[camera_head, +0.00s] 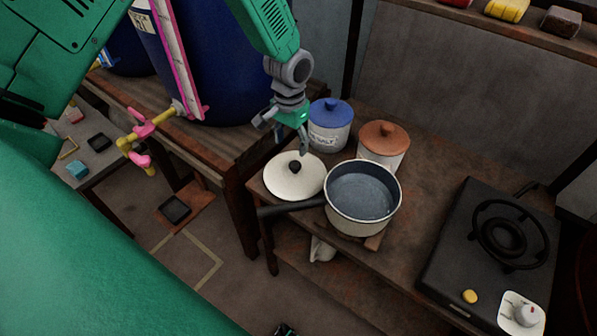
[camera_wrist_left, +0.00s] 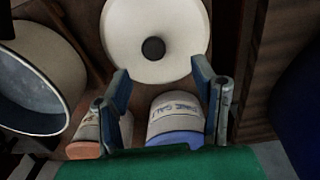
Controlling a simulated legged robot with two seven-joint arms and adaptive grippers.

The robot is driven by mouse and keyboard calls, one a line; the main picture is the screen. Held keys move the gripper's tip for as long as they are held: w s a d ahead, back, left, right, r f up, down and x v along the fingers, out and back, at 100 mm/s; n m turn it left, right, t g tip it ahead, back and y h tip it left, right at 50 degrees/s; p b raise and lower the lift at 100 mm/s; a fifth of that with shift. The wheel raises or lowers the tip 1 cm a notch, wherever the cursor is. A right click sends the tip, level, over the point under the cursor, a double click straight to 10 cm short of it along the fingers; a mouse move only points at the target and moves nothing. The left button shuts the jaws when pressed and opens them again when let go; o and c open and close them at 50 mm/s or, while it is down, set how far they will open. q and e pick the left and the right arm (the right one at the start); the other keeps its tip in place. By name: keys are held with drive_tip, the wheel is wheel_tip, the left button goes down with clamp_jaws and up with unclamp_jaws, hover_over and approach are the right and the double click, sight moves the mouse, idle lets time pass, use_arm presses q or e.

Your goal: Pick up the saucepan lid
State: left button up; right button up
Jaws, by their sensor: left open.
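The saucepan lid (camera_head: 284,181) is a round cream disc with a black knob (camera_head: 295,167). It lies at the left end of the brown table, beside the saucepan (camera_head: 362,196), whose black handle reaches left past the lid's lower edge. My left gripper (camera_head: 285,137) is open and empty, above and behind the lid. In the left wrist view the lid (camera_wrist_left: 124,40) and its knob (camera_wrist_left: 153,48) are beyond the fingertips of my left gripper (camera_wrist_left: 158,78), with the knob roughly between them. My right gripper is not in view.
A blue-lidded salt jar (camera_head: 329,135) and a brown-lidded jar (camera_head: 383,150) stand just behind the lid and pan. A black stove (camera_head: 460,245) is at the right. A large blue vat (camera_head: 215,70) stands at the left on a wooden bench.

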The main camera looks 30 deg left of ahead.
sight(300, 166)
use_arm(q)
drive_tip(key=f, duration=0.3)
drive_tip(key=shift+w+a+f, duration=0.15)
drive_tip(key=shift+a+f, duration=0.15)
drive_tip(key=shift+a, duration=0.05)
drive_tip(key=shift+d+f, duration=0.2)
drive_tip(key=shift+f, duration=0.15)
drive_tip(key=d+f, duration=0.2)
drive_tip(key=f, duration=0.1)
drive_tip(key=shift+d, duration=0.35)
drive_tip(key=shift+a+f, duration=0.9)
drive_tip(key=shift+f, duration=0.1)
drive_tip(key=shift+s+a, duration=0.2)
drive_tip(key=shift+a, duration=0.15)
drive_tip(key=shift+c, duration=0.2)
drive_tip(key=shift+d, duration=0.1)
drive_tip(key=c, duration=0.6)
drive_tip(key=shift+d, duration=0.3)
clamp_jaws()
drive_tip(key=shift+d+r, duration=0.1)
drive_tip(key=shift+d, duration=0.45)
drive_tip(key=shift+a, duration=0.1)
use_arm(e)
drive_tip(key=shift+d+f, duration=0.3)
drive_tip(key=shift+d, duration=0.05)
